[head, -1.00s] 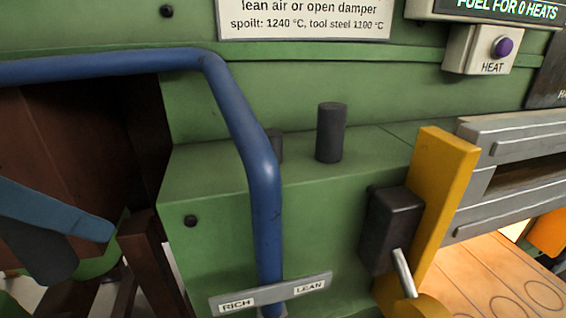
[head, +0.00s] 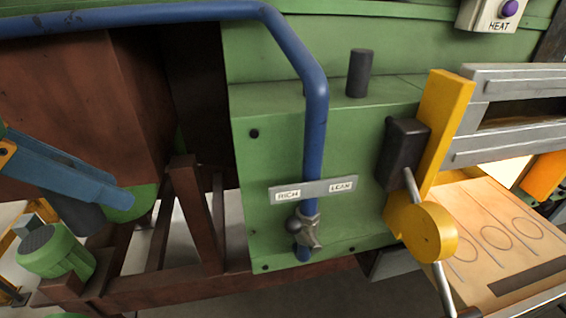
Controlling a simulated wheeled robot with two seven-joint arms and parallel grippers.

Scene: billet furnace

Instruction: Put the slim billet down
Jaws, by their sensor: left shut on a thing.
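My left gripper (head: 110,198) comes in from the left as a blue-grey shape, in front of the brown framework and well left of the furnace's green box. It is shut, with a dark grey piece (head: 78,214) at its underside. I cannot tell whether that piece is the slim billet or part of the gripper. A dark grey cylinder (head: 359,73) stands upright on the green ledge behind the blue pipe, apart from my gripper. A second dark one is mostly hidden by the pipe. My right gripper is not in view.
The blue pipe (head: 315,140) bends down in front of the green box (head: 270,135), past the RICH/LEAN plate (head: 313,188). A yellow lever (head: 448,110) juts out right of it. A wooden top (head: 460,205) marked with circles lies at right. A green motor (head: 55,252) sits lower left.

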